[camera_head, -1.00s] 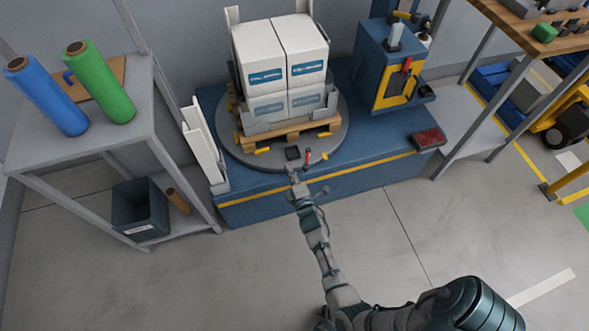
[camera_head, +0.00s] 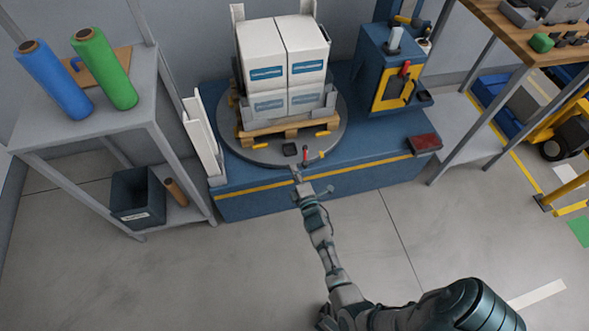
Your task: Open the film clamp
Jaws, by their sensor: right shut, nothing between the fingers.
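The film clamp appears to be the small black block (camera_head: 290,149) with a red lever (camera_head: 305,153) beside it, at the front rim of the round turntable (camera_head: 245,154). The lever stands roughly upright. My right gripper (camera_head: 295,169) is shut and empty. In the picture it lies just below the clamp and lever, over the front edge of the blue base (camera_head: 240,207); a small gap shows between them. Whether it touches anything is too small to tell. My left gripper is not in view.
White boxes (camera_head: 267,55) on a wooden pallet (camera_head: 265,138) stand on the turntable. A blue control post (camera_head: 375,65) and a red box (camera_head: 424,143) are to the right. A grey shelf (camera_head: 50,135) with film rolls stands left. The floor in front is open.

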